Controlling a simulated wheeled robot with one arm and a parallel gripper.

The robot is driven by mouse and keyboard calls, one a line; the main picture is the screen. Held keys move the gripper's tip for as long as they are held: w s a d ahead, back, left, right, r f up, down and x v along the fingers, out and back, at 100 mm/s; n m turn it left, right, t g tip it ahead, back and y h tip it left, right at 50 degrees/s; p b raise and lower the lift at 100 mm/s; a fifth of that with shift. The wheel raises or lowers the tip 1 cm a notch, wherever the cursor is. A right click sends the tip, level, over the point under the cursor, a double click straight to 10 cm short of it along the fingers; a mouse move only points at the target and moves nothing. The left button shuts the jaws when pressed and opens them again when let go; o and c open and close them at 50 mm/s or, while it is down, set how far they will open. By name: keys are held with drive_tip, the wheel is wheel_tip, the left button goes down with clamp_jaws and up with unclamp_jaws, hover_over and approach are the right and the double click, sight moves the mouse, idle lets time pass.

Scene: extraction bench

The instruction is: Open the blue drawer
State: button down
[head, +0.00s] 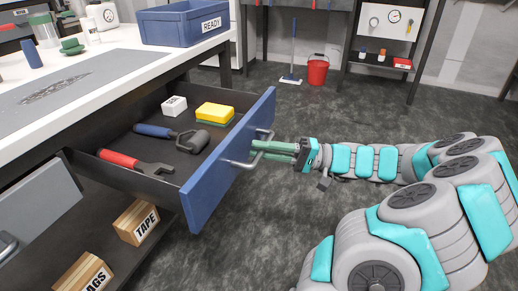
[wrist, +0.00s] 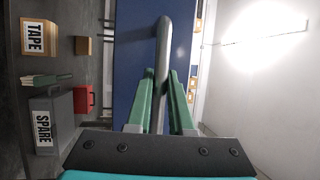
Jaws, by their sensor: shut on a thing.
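The blue drawer (head: 232,163) stands well out from under the bench, with its inside showing. Its grey bar handle (head: 246,161) is on the front face. My gripper (head: 262,148) is at the handle, its green fingers shut on the bar. In the wrist view my green fingers (wrist: 161,88) lie on both sides of the handle bar (wrist: 162,50), in front of the blue drawer front (wrist: 133,55). Inside the drawer lie a red wrench (head: 135,162), a blue-handled tool (head: 172,135), a yellow sponge (head: 214,112) and a white box (head: 174,105).
The white bench top (head: 120,50) carries a blue READY bin (head: 182,27). A grey drawer front (head: 35,212) is at lower left. A TAPE box (head: 136,222) sits on the lower shelf. A red bucket (head: 317,71) stands on the open floor behind.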

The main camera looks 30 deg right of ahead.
drive_tip(key=shift+f, duration=0.1)
drive_tip(key=c, duration=0.8)
unclamp_jaws()
drive_tip(key=v, duration=0.7)
drive_tip(key=shift+s+d, duration=0.2)
drive_tip(key=shift+d, duration=0.15)
drive_tip(key=shift+d, duration=0.1)
